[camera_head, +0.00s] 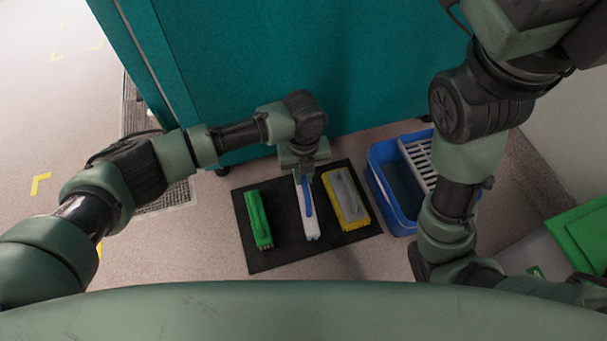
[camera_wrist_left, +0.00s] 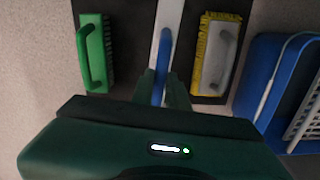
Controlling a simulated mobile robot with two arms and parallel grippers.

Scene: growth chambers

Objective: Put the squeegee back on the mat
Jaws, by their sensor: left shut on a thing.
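The squeegee (camera_head: 307,208), white with a blue handle, is in my left gripper (camera_head: 304,168). It is over the black mat (camera_head: 278,257), between a green brush (camera_head: 258,219) and a grey brush with yellow bristles (camera_head: 346,198). My left gripper is shut on the blue handle. In the left wrist view the fingers (camera_wrist_left: 162,88) sit on both sides of the handle (camera_wrist_left: 163,58). I cannot tell whether the squeegee touches the mat or hangs just above it. My right arm shows at the right, but its gripper does not.
A blue tub (camera_head: 383,190) with a white grate (camera_head: 418,160) stands right of the mat. A teal cabinet (camera_head: 290,60) rises behind it. A green object (camera_head: 580,235) is at the far right. A floor grate (camera_head: 165,200) and open floor lie to the left.

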